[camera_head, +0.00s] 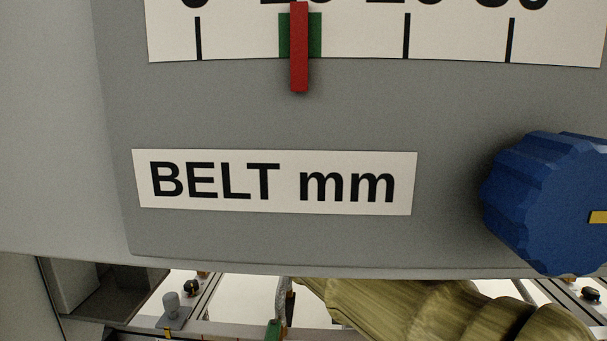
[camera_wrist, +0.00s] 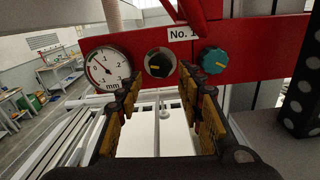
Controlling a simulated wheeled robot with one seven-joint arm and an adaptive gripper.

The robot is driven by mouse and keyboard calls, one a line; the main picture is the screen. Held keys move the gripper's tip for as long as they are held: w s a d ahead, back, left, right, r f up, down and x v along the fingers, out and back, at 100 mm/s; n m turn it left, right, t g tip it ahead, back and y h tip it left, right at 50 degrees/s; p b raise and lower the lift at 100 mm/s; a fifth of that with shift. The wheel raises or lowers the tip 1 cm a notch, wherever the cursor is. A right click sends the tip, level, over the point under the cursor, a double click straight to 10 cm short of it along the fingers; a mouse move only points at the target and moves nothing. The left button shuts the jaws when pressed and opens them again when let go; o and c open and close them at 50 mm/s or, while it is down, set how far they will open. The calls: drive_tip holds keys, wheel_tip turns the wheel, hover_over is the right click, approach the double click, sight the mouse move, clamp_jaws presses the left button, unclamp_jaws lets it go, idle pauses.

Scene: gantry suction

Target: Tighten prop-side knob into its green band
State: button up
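In the wrist view a red panel holds a round white gauge (camera_wrist: 103,68) marked mm, a black knob (camera_wrist: 159,62) with a yellow mark, and a teal knob (camera_wrist: 214,61) with a yellow mark. I cannot tell which knob is the prop-side one. My gripper (camera_wrist: 159,80) is open, its yellow-padded fingers apart and empty. The black knob shows between the fingertips; contact is not visible. In the head view a red pointer (camera_head: 299,60) lies over a green band (camera_head: 315,34) on a scale above a BELT mm label (camera_head: 275,182). A blue knob (camera_head: 540,200) is at right, cut by the edge.
The red panel (camera_wrist: 266,45) spans the wrist view, with a No. label (camera_wrist: 181,33) at its top. White slats (camera_wrist: 62,140) lie below at left. In the head view an olive ribbed thing (camera_head: 440,312) lies below the grey panel (camera_head: 300,120).

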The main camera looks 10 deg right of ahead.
drive_tip(key=x, duration=0.5)
drive_tip(key=shift+w, duration=0.1)
drive_tip(key=c, duration=0.3)
drive_tip(key=c, duration=0.6)
drive_tip(key=m+b, duration=0.5)
drive_tip(key=shift+d+b, duration=0.1)
drive_tip(key=shift+b, duration=0.25)
drive_tip(key=o, duration=0.9)
